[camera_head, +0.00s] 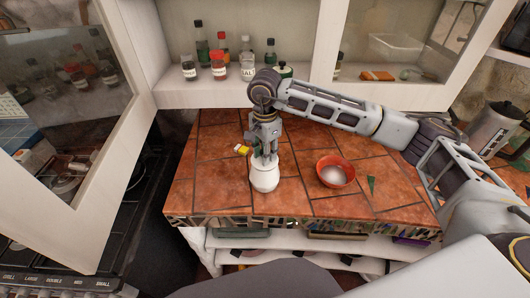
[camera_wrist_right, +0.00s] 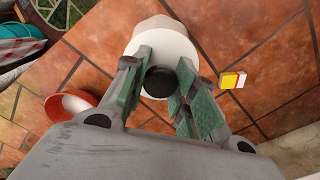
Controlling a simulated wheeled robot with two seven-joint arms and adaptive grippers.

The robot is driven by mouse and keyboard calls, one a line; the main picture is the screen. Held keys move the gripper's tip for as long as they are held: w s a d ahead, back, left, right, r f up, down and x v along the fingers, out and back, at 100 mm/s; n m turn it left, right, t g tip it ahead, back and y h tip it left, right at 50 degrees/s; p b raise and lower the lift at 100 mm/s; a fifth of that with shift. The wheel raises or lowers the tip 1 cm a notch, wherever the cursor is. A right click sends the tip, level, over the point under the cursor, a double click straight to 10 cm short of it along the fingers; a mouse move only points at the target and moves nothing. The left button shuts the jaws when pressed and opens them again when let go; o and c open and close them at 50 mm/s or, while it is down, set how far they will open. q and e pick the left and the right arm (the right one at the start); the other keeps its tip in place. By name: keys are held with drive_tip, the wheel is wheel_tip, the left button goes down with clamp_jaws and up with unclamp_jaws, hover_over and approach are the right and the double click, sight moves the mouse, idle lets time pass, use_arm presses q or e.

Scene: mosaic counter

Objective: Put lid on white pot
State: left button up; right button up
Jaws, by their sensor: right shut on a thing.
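The white pot (camera_head: 264,181) stands upright near the front edge of the tiled counter. My right gripper (camera_head: 264,156) points down directly over it. In the right wrist view, my gripper (camera_wrist_right: 163,62) is shut on the black knob (camera_wrist_right: 158,82) of the white lid (camera_wrist_right: 172,44). My left gripper is not in view.
An orange-red bowl (camera_head: 335,171) stands right of the pot. A small yellow-and-white block (camera_head: 242,150) lies left of my gripper. A green triangular piece (camera_head: 371,184) lies right of the bowl. Bottles (camera_head: 219,66) stand on the cabinet shelf behind. An open cabinet door (camera_head: 96,200) is at left.

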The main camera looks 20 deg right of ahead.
drive_tip(key=shift+f+b, duration=0.4)
drive_tip(key=shift+b, duration=0.4)
idle(0.9)
drive_tip(key=o, duration=1.1)
drive_tip(key=shift+o, duration=0.4)
drive_tip(key=o, duration=0.4)
drive_tip(key=shift+r, duration=0.1)
drive_tip(key=shift+r+p, duration=1.2)
drive_tip(key=shift+r, duration=2.25)
drive_tip(key=shift+f, duration=0.1)
